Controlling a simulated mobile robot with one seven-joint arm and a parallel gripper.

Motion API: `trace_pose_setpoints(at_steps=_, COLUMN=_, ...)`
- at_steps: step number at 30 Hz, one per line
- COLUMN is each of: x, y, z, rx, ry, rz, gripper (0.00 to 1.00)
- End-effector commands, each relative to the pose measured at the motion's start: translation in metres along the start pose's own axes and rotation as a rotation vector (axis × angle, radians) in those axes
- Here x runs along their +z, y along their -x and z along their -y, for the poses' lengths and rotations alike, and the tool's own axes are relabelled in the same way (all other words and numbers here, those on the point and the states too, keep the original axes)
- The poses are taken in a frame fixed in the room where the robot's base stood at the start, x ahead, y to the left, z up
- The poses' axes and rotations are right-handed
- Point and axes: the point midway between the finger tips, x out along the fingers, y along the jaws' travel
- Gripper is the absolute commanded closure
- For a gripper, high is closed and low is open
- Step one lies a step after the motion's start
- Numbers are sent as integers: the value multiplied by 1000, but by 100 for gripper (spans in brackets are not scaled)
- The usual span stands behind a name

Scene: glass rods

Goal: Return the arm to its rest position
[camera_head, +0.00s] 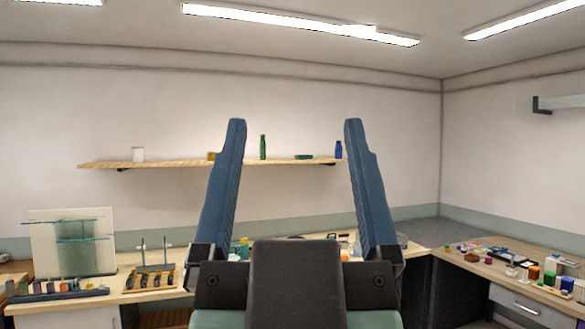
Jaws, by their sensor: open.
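My gripper (295,125) stands in the middle of the head view with its two long blue fingers pointing up. The fingers are wide apart and nothing is between them but the view of the wall and shelf behind. The dark body at the base of my gripper hides part of the bench behind it. Thin teal rods, perhaps glass, show in front of a pale panel (42,240) at the left.
Benches with small items stand left and right, including a wooden rack (150,279). The space above the benches looks clear.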

Motion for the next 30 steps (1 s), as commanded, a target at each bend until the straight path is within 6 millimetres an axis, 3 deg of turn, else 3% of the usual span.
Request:
trace_pose_setpoints(at_steps=3, x=-14, y=1, z=2, rx=-3, ry=1, rz=-42, gripper=14)
trace_pose_setpoints(at_steps=10, x=-13, y=0, z=2, rx=-3, ry=1, rz=-39, gripper=14)
trace_pose_setpoints(at_steps=18, x=13, y=25, z=2, rx=-5, ry=-2, rz=-37, gripper=14)
trace_pose_setpoints(at_steps=30, x=14, y=26, z=2, rx=-6, ry=-3, rz=-37, gripper=14)
